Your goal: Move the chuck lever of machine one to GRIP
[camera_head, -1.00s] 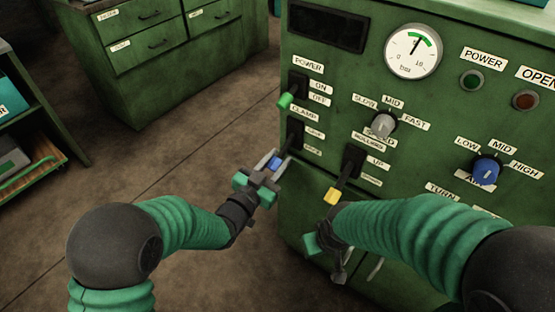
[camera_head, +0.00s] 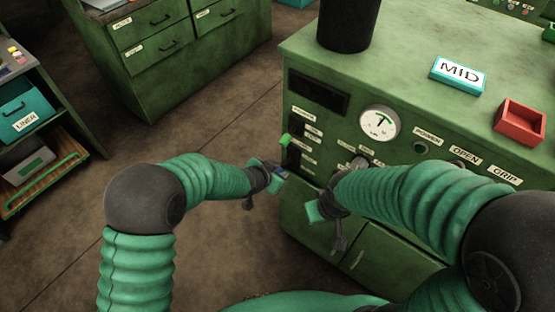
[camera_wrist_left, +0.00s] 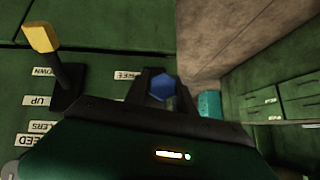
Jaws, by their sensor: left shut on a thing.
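Machine one appears to be the green cabinet (camera_head: 440,115) with a control panel; I cannot read its number. My left gripper (camera_head: 279,171) is at the panel's left edge, shut on a blue-tipped lever. The blue tip (camera_wrist_left: 162,87) sits between the fingers in the left wrist view, beside a FREE label (camera_wrist_left: 128,75). The OPEN label (camera_head: 465,157) and GRIP label (camera_head: 504,176) are at the panel's right; what lies below them is hidden by my right arm. My right gripper (camera_head: 325,212) is before the lower panel; its jaws are unclear.
A green-tipped lever (camera_head: 286,140) stands above my left gripper. A yellow-tipped lever (camera_wrist_left: 42,38) is beside it in the left wrist view.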

